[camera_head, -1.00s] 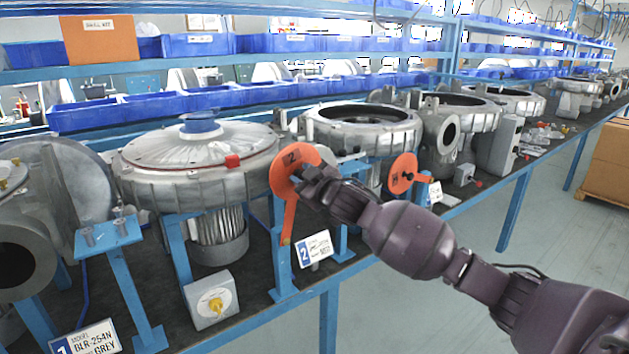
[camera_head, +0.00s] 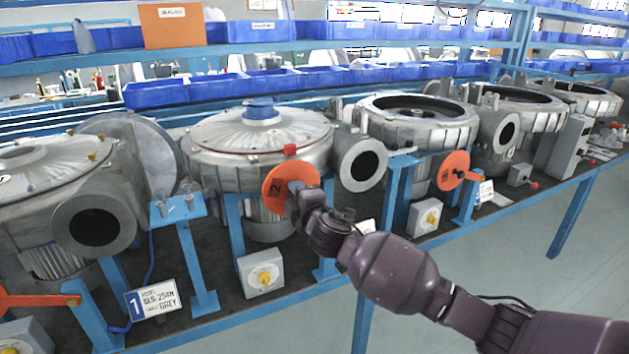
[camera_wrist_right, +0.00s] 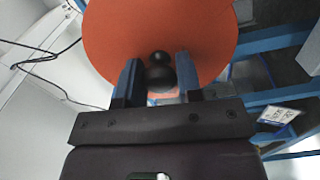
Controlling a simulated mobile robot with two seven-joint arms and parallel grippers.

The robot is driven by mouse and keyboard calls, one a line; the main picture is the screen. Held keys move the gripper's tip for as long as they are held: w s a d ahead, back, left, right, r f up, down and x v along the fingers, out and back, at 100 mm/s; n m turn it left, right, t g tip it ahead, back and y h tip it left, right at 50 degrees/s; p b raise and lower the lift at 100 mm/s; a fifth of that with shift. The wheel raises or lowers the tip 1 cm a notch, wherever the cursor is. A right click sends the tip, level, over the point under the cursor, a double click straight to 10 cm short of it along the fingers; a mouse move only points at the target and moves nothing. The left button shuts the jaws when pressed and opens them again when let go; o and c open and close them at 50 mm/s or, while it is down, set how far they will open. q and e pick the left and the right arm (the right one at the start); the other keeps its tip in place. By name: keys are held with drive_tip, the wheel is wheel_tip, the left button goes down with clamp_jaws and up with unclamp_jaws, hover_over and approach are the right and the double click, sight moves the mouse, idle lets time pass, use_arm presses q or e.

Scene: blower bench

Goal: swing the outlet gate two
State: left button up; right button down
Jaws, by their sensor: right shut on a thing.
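The outlet gate two is an orange disc marked 2 (camera_head: 275,188), in front of the second blower (camera_head: 262,135). It stands to the left of that blower's round outlet (camera_head: 365,167), whose dark opening is uncovered. My right gripper (camera_head: 300,192) is shut on the gate's dark knob. In the right wrist view the black ball knob (camera_wrist_right: 160,76) sits between the two fingers (camera_wrist_right: 156,80), with the orange disc (camera_wrist_right: 165,25) behind it. The gate's lower arm is hidden behind my gripper and wrist. My left gripper is not in view.
A first blower (camera_head: 50,185) with an open outlet stands at left, its orange gate (camera_head: 35,300) at the lower left. Another orange gate (camera_head: 453,170) is at right. A switch box (camera_head: 261,272) and a blue post (camera_head: 183,255) stand near the bench's front edge.

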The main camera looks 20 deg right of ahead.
drive_tip(key=a+f+n+b, duration=0.1)
drive_tip(key=a+f+n, duration=0.5)
drive_tip(key=f, duration=0.2)
drive_tip(key=shift+s+b, duration=0.3)
drive_tip(key=shift+f, duration=0.15)
drive_tip(key=c, duration=0.8)
unclamp_jaws()
